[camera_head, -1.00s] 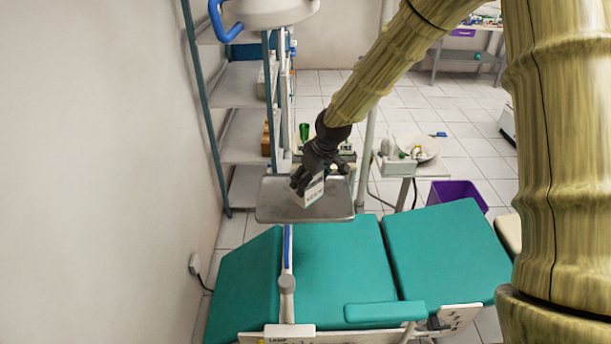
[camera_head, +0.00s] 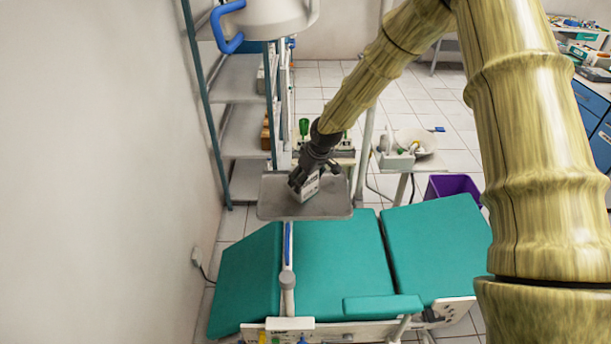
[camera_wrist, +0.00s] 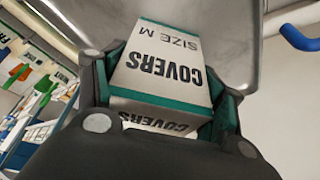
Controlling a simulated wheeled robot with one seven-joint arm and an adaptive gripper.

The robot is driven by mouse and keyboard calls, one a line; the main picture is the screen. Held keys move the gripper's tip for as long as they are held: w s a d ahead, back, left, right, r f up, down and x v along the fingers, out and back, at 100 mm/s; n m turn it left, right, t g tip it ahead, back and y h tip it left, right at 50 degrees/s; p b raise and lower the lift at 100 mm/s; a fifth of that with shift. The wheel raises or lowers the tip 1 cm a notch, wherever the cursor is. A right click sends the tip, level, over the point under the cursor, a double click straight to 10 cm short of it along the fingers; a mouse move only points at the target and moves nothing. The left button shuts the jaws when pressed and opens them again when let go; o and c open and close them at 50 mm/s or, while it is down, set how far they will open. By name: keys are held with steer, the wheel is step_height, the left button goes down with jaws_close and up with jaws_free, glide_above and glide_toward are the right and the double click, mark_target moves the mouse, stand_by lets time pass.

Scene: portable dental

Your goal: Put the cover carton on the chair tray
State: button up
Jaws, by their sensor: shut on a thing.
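The cover carton (camera_wrist: 160,62) is white with green edges and reads "COVERS SIZE M" in the wrist view. My gripper (camera_head: 303,184) is shut on it, with a finger on each side. In the head view the carton (camera_head: 308,187) is small and partly hidden by my gripper. It is over the grey metal chair tray (camera_head: 275,208), near the tray's middle. The tray also fills the area behind the carton in the wrist view (camera_wrist: 225,40). I cannot tell whether the carton touches the tray.
The green dental chair (camera_head: 335,255) lies below the tray. A lamp head with a blue handle (camera_head: 228,28) hangs upper left. Shelves (camera_head: 240,130) stand behind. A side table with a bowl (camera_head: 418,140) is to the right, above a purple bin (camera_head: 452,186).

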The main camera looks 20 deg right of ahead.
steer(key=o, duration=1.2)
steer(key=shift+b+v, duration=1.85)
steer(key=shift+v, duration=4.2)
